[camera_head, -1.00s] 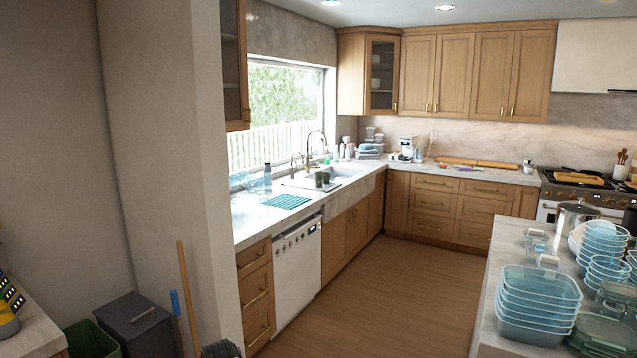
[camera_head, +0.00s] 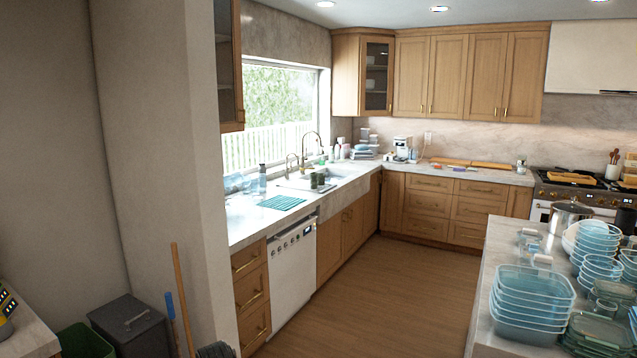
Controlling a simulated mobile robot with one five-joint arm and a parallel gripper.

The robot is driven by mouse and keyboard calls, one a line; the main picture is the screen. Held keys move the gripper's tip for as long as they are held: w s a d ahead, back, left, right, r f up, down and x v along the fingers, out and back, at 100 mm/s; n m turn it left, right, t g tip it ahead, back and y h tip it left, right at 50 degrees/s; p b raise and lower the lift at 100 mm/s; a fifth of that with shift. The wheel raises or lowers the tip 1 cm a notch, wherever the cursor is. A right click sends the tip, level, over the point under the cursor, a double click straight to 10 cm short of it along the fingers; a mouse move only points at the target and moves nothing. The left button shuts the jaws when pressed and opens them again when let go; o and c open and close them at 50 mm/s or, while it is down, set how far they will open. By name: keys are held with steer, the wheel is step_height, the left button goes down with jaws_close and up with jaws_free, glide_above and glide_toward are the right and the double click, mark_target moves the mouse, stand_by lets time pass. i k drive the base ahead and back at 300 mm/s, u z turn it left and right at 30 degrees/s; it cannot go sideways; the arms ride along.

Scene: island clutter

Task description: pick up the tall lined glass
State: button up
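I cannot pick out a tall lined glass with certainty. A tall clear bottle or glass (camera_head: 262,180) stands on the window-side counter, but it is too small to see lines on it. Small clear glass items (camera_head: 530,240) stand at the far left part of the island at the right; their details are too small to tell. My gripper is not in view.
The island (camera_head: 484,325) bears stacked blue containers (camera_head: 532,298), stacked bowls (camera_head: 598,245) and a steel pot (camera_head: 570,216). The wood floor (camera_head: 400,290) between island and counters is clear. A dark bin (camera_head: 130,328), a green bin (camera_head: 85,342) and a broom (camera_head: 183,300) stand at the lower left.

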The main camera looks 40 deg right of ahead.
mark_target(313, 177)
steer(key=z, duration=1.35)
steer(key=i, duration=5.2)
steer(key=z, duration=1.5)
steer(key=i, duration=1.1)
steer(key=u, duration=0.05)
